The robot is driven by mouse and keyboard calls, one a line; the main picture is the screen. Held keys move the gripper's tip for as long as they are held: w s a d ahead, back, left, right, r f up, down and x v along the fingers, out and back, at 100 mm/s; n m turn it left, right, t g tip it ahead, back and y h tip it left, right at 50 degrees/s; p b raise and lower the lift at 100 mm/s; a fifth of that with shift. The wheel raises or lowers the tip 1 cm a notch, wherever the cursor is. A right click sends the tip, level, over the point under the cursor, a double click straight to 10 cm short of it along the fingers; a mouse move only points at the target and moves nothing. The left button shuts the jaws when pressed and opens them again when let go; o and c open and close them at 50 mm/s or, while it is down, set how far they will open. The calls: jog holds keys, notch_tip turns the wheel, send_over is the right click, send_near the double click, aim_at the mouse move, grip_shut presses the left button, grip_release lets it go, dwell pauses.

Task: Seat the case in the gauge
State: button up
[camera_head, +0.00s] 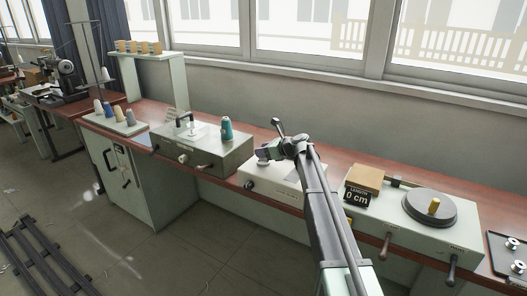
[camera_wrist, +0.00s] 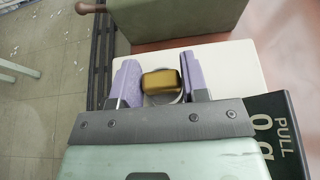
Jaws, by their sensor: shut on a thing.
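My gripper (camera_wrist: 161,80) is shut on a small brass-coloured case (camera_wrist: 161,85), held between its two purple fingers in the wrist view. The case is over the white top of the gauge (camera_wrist: 232,68), and a pale round rim (camera_wrist: 153,100) shows partly under it. I cannot tell whether the case touches that rim. In the head view my gripper (camera_head: 269,153) is low over the gauge (camera_head: 262,190), a white box on the bench. The case cannot be made out there.
A grey-green machine (camera_head: 215,158) with a teal cone (camera_head: 226,129) stands left of the gauge. To the right is a unit with a dark disc (camera_head: 429,208), a cardboard-coloured block (camera_head: 364,178) and a "LENGTH 0 cm" plate (camera_head: 357,197). A dark tray (camera_head: 505,262) lies far right.

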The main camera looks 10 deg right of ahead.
jog(key=shift+f, duration=0.2)
jog(key=shift+f+b, duration=0.35)
jog(key=shift+b, duration=0.2)
jog(key=shift+f+b, duration=0.6)
jog(key=o, duration=1)
jog(key=p+v, duration=0.4)
jog(key=v, duration=0.6)
jog(key=shift+s+d+r, duration=0.1)
jog(key=shift+s+r, duration=0.05)
jog(key=shift+r, duration=0.15)
jog(key=shift+s+d, duration=0.1)
jog(key=shift+d, duration=0.05)
jog(key=shift+f, duration=0.1)
